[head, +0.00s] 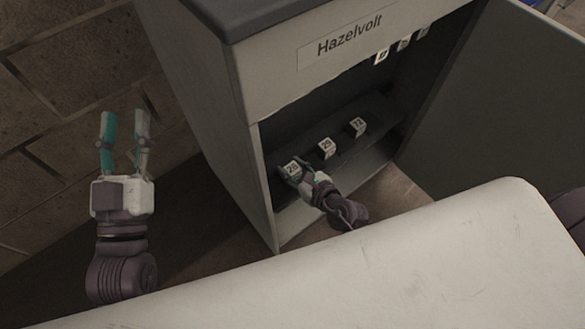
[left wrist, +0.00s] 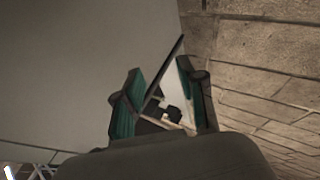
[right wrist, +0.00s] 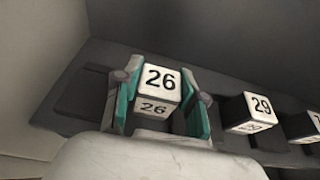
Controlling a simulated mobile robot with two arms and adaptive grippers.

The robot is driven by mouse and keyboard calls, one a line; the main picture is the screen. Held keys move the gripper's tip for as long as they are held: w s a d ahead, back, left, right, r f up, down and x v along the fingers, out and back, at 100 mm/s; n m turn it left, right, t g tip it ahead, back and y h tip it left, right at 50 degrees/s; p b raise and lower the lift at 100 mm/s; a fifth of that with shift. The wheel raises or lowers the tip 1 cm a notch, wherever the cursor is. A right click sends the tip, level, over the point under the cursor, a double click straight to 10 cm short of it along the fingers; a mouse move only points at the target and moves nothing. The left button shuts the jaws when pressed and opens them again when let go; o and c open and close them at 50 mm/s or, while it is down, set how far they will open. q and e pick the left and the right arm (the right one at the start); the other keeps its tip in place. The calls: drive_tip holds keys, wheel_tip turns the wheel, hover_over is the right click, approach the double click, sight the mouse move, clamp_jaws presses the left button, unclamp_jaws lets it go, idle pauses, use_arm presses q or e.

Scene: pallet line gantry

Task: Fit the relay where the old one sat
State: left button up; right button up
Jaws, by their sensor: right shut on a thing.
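My right gripper (head: 290,172) is inside the open cabinet, at the left end of the lower row. It is shut on the relay marked 26 (right wrist: 157,80), a white-faced block between the teal finger pads. That relay (head: 291,168) also shows in the head view. Whether it is seated on the dark rail or held just above it, I cannot tell. The relay marked 29 (head: 327,147) and the relay marked 72 (head: 358,126) stand to its right, apart from it. My left gripper (head: 124,118) is open and empty, outside the cabinet to the left.
The grey cabinet (head: 210,110) carries a Hazelvolt label (head: 349,34). Several white-faced relays (head: 404,43) sit on an upper row. The cabinet door (head: 490,95) stands open at right. A pale surface (head: 400,270) fills the foreground. A block wall (head: 60,80) is at left.

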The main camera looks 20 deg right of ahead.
drive_tip(key=shift+f, duration=0.1)
drive_tip(key=o, duration=1.1)
drive_tip(key=shift+o, duration=0.2)
